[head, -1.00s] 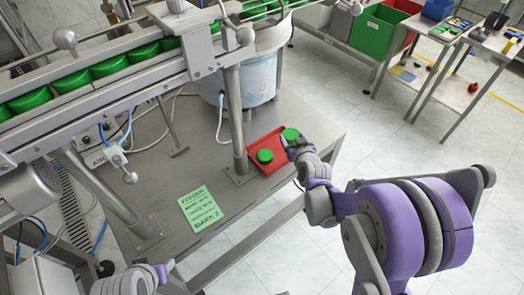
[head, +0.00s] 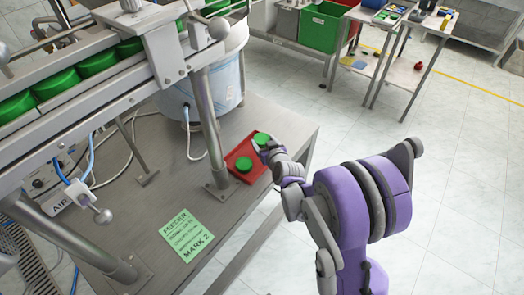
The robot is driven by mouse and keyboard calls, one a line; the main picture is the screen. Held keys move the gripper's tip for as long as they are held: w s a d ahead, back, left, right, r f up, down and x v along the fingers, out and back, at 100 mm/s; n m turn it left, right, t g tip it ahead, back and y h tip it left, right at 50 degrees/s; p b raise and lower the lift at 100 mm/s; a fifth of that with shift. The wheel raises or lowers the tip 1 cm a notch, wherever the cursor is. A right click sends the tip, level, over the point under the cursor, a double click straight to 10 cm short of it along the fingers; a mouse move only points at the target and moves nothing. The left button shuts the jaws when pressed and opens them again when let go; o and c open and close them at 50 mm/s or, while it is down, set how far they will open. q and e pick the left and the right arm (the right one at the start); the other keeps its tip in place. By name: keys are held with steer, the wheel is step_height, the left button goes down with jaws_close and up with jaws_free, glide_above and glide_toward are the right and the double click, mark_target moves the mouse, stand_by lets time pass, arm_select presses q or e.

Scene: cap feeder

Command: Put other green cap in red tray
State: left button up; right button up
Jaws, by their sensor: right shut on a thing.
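The red tray (head: 248,174) lies on the grey metal table, right of the feeder's upright post. One green cap (head: 244,164) sits in the tray. A second green cap (head: 262,139) is at the tray's far end, at the fingertips of my right gripper (head: 266,147). My right gripper is shut on this second cap; its fingers partly hide the cap, and I cannot tell whether the cap touches the tray floor. More green caps (head: 98,62) stand in a row in the feeder rail at the upper left. My left gripper is not in view.
The feeder's metal post (head: 207,125) stands close to the tray's left side. A green label card (head: 187,235) lies on the table (head: 255,211) in front. A clear bluish bucket (head: 228,85) stands behind. Open floor lies to the right.

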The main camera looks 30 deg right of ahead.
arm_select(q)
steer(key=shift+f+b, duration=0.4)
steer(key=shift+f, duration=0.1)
arm_select(e)
steer(key=shift+f, duration=1.85)
